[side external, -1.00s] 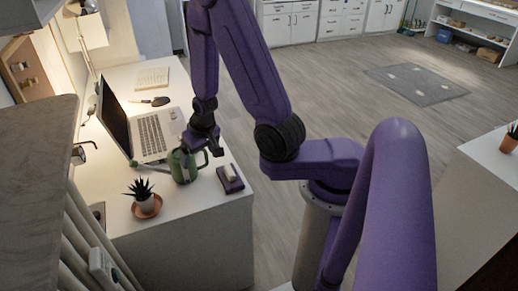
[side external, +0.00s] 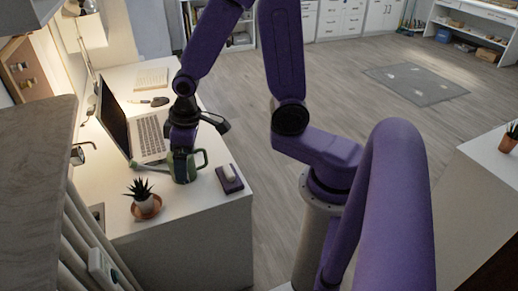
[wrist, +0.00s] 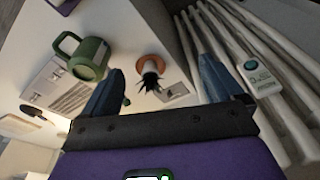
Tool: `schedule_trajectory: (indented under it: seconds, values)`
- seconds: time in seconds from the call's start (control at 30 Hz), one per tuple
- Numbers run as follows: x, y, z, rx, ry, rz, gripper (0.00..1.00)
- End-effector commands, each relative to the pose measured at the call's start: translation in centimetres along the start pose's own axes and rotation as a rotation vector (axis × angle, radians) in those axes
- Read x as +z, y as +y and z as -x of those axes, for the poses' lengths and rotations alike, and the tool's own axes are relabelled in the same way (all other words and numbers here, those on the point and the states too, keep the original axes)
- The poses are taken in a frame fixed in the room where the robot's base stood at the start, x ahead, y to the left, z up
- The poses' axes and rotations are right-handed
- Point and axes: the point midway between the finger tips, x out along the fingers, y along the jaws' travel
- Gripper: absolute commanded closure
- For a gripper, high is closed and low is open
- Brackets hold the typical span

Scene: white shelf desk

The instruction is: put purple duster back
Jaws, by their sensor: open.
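A flat, dark purple block with a pale piece on top, which looks like the purple duster (side external: 229,179), lies near the right edge of the white desk. Part of it shows at the top left edge of the wrist view (wrist: 64,4). My gripper (side external: 183,168) is above the desk, left of the block, and overlaps the green mug in the side view. In the wrist view my gripper (wrist: 160,82) has its two blue-grey fingers wide apart, with nothing held between them. Whether the fingers touch anything below cannot be told.
The green mug (side external: 199,160) stands left of the duster. A potted plant (side external: 145,205) stands at the front left.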

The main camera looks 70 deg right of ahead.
Motion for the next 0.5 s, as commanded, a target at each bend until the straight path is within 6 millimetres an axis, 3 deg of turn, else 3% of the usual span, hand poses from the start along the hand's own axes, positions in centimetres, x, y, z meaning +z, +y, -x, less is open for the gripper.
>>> schedule_trajectory:
  seconds: [0.5]
  values:
    - [7.8, -4.6, 5.5, -0.048, -0.079, 0.401, 0.06]
